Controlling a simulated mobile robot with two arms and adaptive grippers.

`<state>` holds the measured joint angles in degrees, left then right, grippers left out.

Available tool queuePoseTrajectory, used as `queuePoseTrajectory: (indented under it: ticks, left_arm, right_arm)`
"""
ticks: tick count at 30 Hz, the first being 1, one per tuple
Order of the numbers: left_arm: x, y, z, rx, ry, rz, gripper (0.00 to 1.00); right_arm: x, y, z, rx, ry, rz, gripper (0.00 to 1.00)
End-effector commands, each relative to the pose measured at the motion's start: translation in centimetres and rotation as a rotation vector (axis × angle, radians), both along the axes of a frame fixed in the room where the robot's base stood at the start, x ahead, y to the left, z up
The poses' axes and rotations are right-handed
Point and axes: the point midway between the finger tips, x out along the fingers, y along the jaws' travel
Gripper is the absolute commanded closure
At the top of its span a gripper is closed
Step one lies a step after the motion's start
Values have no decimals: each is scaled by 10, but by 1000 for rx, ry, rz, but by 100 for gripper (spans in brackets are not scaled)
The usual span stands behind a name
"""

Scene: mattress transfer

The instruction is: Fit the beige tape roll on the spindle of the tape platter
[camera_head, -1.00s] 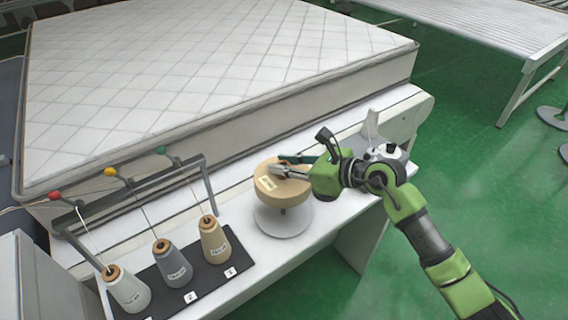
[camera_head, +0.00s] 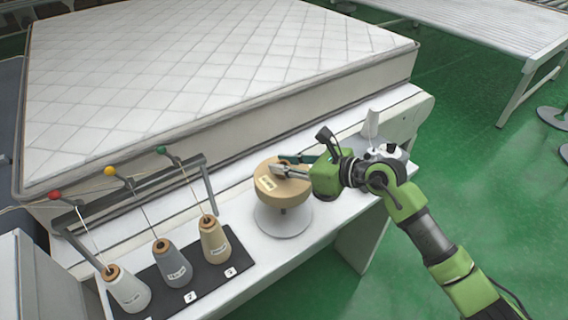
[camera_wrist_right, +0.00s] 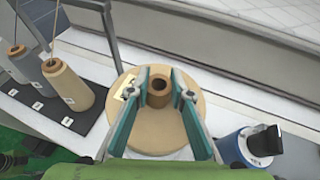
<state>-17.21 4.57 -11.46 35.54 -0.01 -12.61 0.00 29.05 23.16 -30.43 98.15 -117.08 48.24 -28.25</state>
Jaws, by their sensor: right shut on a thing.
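The beige tape roll (camera_head: 294,196) is a thick disc with a pale label, held over the tape platter (camera_head: 294,229). In the wrist view the roll (camera_wrist_right: 157,137) shows a brown core (camera_wrist_right: 159,92) standing up at its middle. My right gripper (camera_head: 280,172) is shut on the roll, with its teal finger pads on either side of the core in the wrist view (camera_wrist_right: 159,95). The spindle shows only as a short dark piece under the roll (camera_head: 284,210); its top is hidden. A gap shows between roll and platter disc. My left gripper is not in view.
Several thread cones, including a tan one (camera_head: 214,240), stand on a black mat (camera_head: 206,274) at left under a grey thread stand (camera_head: 209,190). The mattress (camera_head: 220,80) lies behind. A blue and black device (camera_wrist_right: 250,147) is right of the roll in the wrist view.

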Motion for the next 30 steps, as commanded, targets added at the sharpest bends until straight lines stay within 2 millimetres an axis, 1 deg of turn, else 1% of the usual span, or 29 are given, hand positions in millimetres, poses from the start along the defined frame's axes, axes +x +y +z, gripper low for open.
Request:
queuePoseTrajectory:
  ticks: [8, 30]
  left_arm:
    - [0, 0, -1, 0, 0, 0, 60]
    - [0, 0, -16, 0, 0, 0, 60]
  right_arm:
    - [0, 0, 0, 2, -2, 0, 100]
    - [0, 0, -19, 2, -1, 0, 100]
